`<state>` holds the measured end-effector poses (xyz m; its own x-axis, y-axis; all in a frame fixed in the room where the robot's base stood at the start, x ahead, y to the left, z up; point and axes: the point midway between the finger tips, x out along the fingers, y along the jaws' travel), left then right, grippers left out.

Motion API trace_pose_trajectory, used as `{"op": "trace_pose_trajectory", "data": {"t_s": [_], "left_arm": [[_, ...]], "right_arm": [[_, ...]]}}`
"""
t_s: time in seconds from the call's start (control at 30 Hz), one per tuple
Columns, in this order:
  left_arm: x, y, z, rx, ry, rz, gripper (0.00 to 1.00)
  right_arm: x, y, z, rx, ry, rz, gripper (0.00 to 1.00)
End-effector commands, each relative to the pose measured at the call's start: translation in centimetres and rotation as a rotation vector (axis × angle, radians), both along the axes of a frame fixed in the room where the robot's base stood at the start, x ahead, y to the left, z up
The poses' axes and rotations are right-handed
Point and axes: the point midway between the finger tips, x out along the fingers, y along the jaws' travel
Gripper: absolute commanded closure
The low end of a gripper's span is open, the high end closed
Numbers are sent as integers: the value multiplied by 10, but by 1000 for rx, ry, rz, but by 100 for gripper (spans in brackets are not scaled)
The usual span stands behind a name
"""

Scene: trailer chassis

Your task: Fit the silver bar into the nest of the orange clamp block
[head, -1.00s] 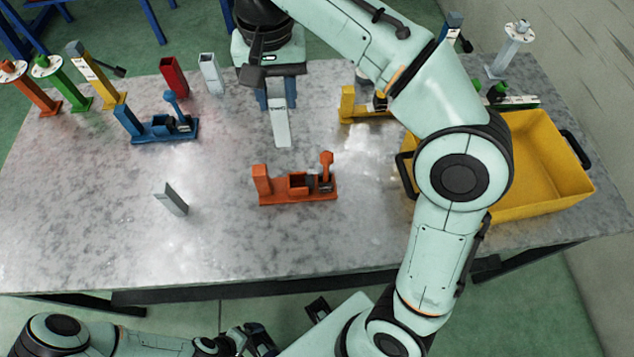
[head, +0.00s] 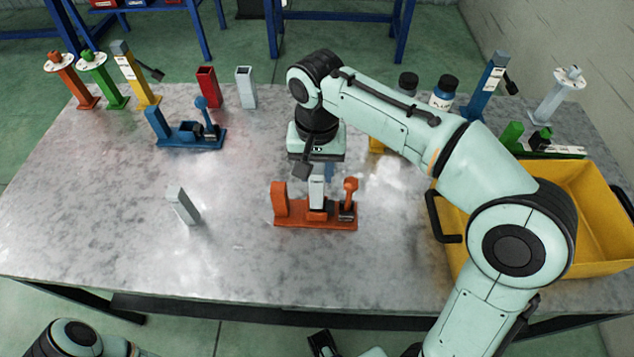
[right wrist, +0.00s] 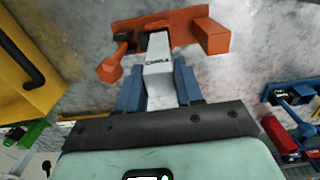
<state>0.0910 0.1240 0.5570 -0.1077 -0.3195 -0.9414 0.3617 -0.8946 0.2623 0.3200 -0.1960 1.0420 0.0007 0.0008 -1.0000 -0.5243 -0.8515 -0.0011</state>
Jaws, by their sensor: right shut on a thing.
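The orange clamp block (head: 290,222) lies on the table's middle, with a tall post at its left end and a round-headed lever at its right. It also shows at the top of the right wrist view (right wrist: 182,25). My right gripper (head: 323,170) is shut on the silver bar (head: 316,190), above the block. In the right wrist view the bar (right wrist: 158,62) is between my blue fingers (right wrist: 158,86), its far end at the block's nest. I cannot tell whether that end is inside the nest or just above it. My left gripper is out of view.
Another silver piece (head: 183,205) stands to the left. A blue clamp block (head: 190,142) and red (head: 207,87) and pale (head: 245,87) posts are behind. A yellow bin (head: 590,230) is at the right. The front left of the table is clear.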

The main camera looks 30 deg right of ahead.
Motion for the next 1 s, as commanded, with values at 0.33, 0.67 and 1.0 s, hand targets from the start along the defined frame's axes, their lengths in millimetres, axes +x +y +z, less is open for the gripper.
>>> {"op": "trace_pose_trajectory", "data": {"t_s": [0.33,0.67,1.0], "left_arm": [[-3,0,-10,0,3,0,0],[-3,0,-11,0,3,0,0],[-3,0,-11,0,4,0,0]], "right_arm": [[0,0,-42,-1,1,-1,100],[0,0,-44,0,0,0,100],[0,0,-44,-1,1,0,38]]}}
